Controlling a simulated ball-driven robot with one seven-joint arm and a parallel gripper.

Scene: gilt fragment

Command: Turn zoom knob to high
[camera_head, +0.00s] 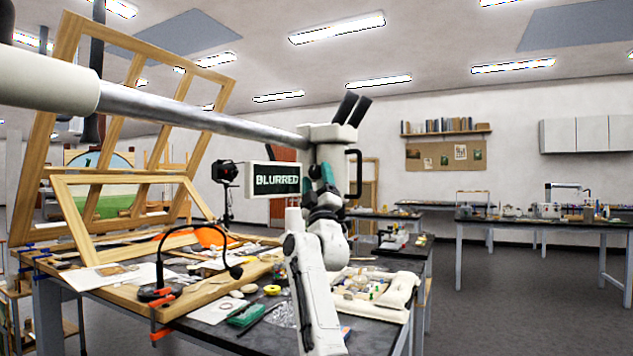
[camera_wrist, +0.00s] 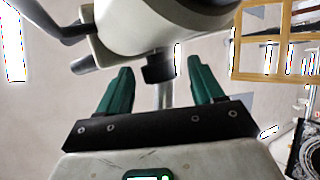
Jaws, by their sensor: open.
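The white microscope head (camera_head: 330,133) with dark eyepieces hangs on a long metal boom in the head view. Its white body (camera_wrist: 150,28) also fills the top of the wrist view. A small black knob (camera_wrist: 158,69) sticks out below that body. My gripper (camera_head: 320,182) is raised just under the microscope head. In the wrist view, my gripper's (camera_wrist: 158,72) green fingers are open, one on each side of the knob, with visible gaps. I cannot tell the knob's setting. In the head view, my arm and gripper hide the knob.
A display (camera_head: 276,180) beside the microscope reads "BLURRED". The boom (camera_head: 200,112) crosses from the left. Below, a cluttered workbench (camera_head: 215,335) holds wooden frames (camera_head: 125,187), a black gooseneck lamp (camera_head: 160,292) and a white padded tray (camera_head: 398,290). Open floor (camera_head: 500,300) lies to the right.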

